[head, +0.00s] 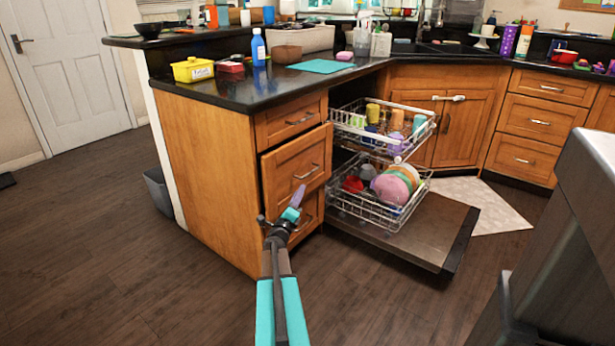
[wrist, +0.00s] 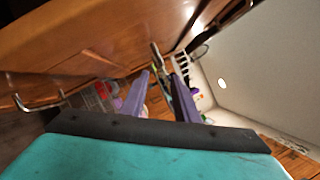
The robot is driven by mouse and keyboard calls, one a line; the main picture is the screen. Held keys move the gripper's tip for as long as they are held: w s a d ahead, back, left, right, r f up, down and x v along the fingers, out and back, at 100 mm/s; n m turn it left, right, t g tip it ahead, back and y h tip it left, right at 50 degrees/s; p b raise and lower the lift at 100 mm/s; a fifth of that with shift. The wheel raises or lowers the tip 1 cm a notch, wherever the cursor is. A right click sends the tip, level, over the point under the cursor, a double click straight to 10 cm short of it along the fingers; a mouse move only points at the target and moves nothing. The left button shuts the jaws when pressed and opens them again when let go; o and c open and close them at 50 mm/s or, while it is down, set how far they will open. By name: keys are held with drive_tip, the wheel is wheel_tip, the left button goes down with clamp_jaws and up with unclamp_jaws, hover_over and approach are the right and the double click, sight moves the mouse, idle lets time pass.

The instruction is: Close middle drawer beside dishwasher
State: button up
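The middle drawer (head: 295,170) is in the stack of wooden drawers left of the open dishwasher. Its front stands out a little past the drawer above, so it is partly open. Its metal handle (head: 306,172) faces the room. My gripper (head: 298,196) is in front of the lower part of the stack, just below that handle in the head view; I cannot tell whether it touches. In the wrist view the purple fingers (wrist: 161,78) are apart with nothing clearly between them. A wooden drawer front (wrist: 90,32) fills the upper left there, with a metal handle (wrist: 38,104) beside it.
The dishwasher door (head: 425,232) is folded down to the right, with the loaded upper rack (head: 420,128) and lower rack (head: 400,212) pulled out. The top drawer (head: 283,120) looks shut. A grey appliance (head: 570,240) stands at the right. Floor (head: 130,240) at the left is clear.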

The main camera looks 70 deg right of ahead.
sight(307, 175)
drive_tip(key=shift+b+x, duration=0.75)
drive_tip(key=shift+x, duration=5.1)
drive_tip(key=shift+c, duration=0.4)
clamp_jaws()
